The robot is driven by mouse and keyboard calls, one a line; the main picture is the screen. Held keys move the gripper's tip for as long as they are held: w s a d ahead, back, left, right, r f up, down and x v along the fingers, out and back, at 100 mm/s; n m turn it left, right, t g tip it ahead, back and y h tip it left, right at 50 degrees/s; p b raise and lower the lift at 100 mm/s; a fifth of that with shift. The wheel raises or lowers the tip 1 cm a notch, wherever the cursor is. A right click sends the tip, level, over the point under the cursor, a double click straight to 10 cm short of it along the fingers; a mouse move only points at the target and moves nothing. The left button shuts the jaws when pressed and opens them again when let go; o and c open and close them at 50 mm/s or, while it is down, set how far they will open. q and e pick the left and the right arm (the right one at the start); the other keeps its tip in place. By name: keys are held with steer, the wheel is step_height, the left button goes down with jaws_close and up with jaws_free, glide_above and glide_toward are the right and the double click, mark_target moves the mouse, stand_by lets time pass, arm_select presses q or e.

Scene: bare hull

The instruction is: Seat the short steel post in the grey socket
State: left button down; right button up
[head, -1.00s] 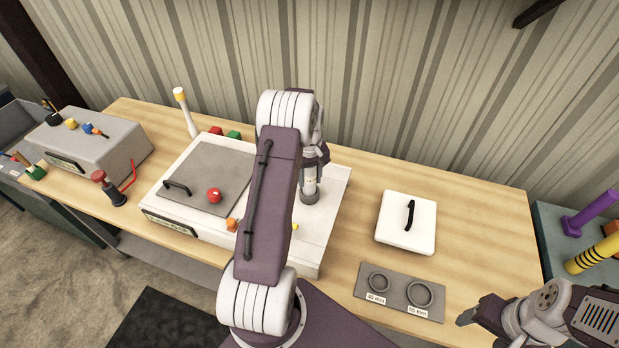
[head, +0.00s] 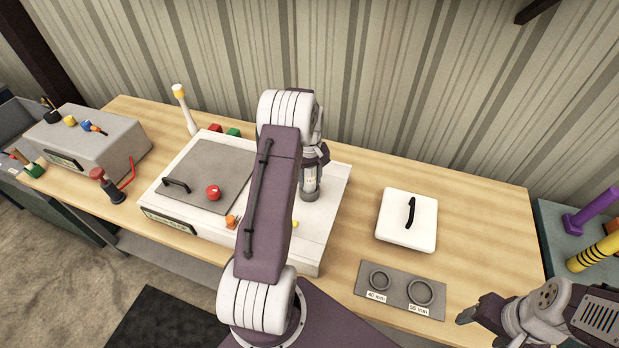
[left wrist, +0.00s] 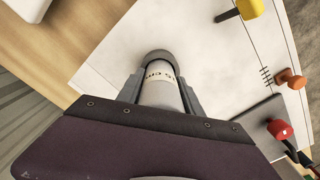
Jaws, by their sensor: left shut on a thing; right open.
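The short steel post (head: 311,178) is a pale, upright cylinder on the right part of the white box. My left gripper (head: 313,160) is shut around its upper part. In the left wrist view the post (left wrist: 160,95), with dark lettering on a pale band, stands between the fingers (left wrist: 160,98). The grey socket (head: 310,195) looks like a dark grey collar around the post's lower end, also in the left wrist view (left wrist: 158,56). How deep the post sits is hidden. My right gripper (head: 470,311) is open and empty at the lower right.
The white box (head: 330,215) also carries a grey hatch (head: 205,170), a red knob (head: 213,192) and an orange knob (head: 231,221). A white lid (head: 406,230) and a grey plate with two rings (head: 401,290) lie to the right. The bench beyond them is clear.

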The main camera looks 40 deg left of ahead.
arm_select(q)
steer(key=shift+f+b, duration=0.55)
steer(key=shift+f, duration=0.25)
stand_by(0.4)
steer(key=c, duration=0.7)
jaws_free()
step_height(320, 180, up, 8)
steer(key=shift+r+b, duration=0.1)
steer(key=shift+b, duration=1.15)
steer(key=shift+r, duration=0.45)
